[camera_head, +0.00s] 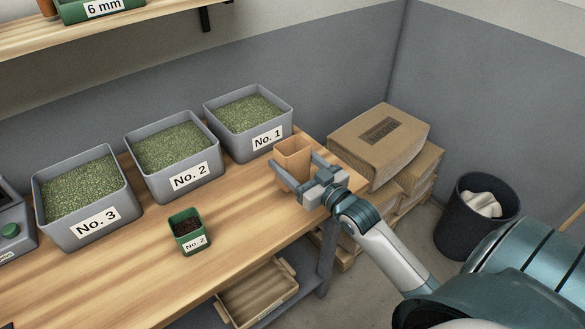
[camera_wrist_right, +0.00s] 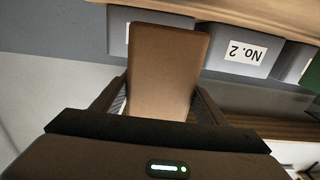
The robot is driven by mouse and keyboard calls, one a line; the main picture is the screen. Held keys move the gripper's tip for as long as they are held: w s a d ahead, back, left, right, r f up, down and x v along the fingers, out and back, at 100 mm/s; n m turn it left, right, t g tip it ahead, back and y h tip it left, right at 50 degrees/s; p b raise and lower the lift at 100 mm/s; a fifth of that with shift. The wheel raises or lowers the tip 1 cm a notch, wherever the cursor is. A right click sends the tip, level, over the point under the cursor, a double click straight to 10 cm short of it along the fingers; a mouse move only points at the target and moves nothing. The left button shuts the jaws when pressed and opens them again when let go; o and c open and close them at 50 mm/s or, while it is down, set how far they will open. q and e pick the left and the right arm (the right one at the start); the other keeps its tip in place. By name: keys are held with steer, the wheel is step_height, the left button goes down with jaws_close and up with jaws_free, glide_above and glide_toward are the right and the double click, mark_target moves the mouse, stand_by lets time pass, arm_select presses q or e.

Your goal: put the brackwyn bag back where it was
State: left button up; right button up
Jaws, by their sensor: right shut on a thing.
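A tan, open-topped bag (camera_head: 293,151) is above the right end of the wooden bench. I can read no name on it. My right gripper (camera_head: 295,163) is shut on it, with one finger on each side, and the bag looks upright. In the right wrist view the bag (camera_wrist_right: 166,70) stands up between the two fingers, showing a plain brown face. From these views I cannot tell whether its base touches the bench. My left gripper is not in view.
Grey bins of green beans labelled No. 1 (camera_head: 249,117), No. 2 (camera_head: 173,155) and No. 3 (camera_head: 83,196) line the back of the bench. A small green No. 2 cup (camera_head: 193,241) stands in front. Right of the bench are a large brown sack (camera_head: 379,137) on pallets and a dark bin (camera_head: 468,228).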

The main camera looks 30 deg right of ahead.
mark_target(299, 175)
step_height(299, 175, down, 3)
steer(key=shift+r, duration=0.1)
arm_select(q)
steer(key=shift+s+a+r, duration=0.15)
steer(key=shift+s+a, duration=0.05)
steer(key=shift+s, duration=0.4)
arm_select(e)
steer(key=shift+f, duration=0.25)
steer(key=o, duration=1.2)
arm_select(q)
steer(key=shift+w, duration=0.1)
